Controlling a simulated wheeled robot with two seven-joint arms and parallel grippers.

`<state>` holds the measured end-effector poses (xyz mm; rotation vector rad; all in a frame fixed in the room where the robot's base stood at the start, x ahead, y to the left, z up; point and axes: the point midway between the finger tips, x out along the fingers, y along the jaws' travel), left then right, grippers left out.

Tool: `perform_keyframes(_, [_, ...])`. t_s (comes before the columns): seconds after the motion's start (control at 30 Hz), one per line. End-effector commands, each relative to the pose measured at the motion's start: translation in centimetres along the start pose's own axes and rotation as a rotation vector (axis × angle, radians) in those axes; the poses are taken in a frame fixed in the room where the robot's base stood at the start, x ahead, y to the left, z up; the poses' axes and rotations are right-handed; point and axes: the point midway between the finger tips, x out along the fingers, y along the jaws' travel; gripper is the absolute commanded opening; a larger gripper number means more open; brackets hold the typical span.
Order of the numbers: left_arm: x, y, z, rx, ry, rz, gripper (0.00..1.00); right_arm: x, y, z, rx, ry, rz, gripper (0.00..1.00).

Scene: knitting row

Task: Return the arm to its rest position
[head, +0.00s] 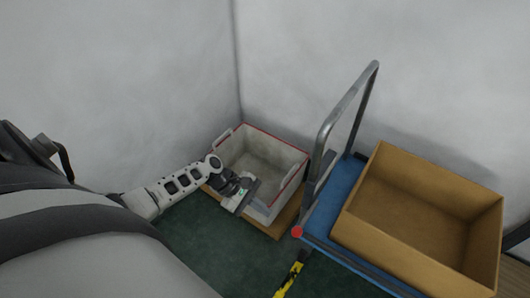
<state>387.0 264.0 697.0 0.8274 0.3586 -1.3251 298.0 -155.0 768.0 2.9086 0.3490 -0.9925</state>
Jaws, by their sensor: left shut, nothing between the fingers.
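My left arm (170,188) reaches in from the left, stretched out toward the white bin. My left gripper (242,197) is shut and empty. In the picture it overlaps the near left wall of the white bin (287,190); I cannot tell whether it touches it. The bin is open, has a red rim and looks empty. My right gripper is not in view.
The bin stands on a brown board (288,222). To its right is a blue platform trolley (322,208) with a grey handle (328,128), carrying an open, empty cardboard box (372,222). A yellow-and-black object (289,279) lies near the bottom. Grey walls close the back.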

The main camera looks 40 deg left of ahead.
Motion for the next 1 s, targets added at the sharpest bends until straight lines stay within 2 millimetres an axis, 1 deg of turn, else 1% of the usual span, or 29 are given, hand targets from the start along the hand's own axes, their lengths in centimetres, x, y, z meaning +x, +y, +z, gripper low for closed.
perform_keyframes(0.37, [0.0, 0.0, 0.0, 0.002, 0.001, -0.001, 0.0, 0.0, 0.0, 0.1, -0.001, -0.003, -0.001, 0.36])
perform_keyframes(0.47, [0.6, -0.7, 0.8, 0.056, -0.002, -0.027, 0.0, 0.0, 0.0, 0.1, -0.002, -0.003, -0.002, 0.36])
perform_keyframes(0.57, [1.9, -2.7, 3.1, 0.232, -0.004, -0.103, 0.0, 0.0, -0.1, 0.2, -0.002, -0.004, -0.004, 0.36])
perform_keyframes(0.63, [2.8, -4.7, 5.5, 0.432, 0.0, -0.179, 0.0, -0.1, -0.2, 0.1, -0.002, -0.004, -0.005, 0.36])
perform_keyframes(0.73, [3.2, -7.4, 9.1, 0.763, 0.029, -0.288, 0.0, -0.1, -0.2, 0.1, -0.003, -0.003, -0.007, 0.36])
perform_keyframes(0.8, [2.7, -8.7, 11.1, 0.978, 0.07, -0.354, 0.0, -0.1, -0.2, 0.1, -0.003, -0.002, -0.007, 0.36])
perform_keyframes(0.83, [2.3, -9.0, 11.8, 1.056, 0.092, -0.378, 0.0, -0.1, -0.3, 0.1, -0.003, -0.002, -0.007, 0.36])
perform_keyframes(0.9, [1.2, -9.4, 13.1, 1.202, 0.143, -0.424, 0.0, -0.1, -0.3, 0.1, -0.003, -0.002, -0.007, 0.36])
perform_keyframes(1.0, [-0.6, -9.5, 14.5, 1.35, 0.217, -0.475, 0.0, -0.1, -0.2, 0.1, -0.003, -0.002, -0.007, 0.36])
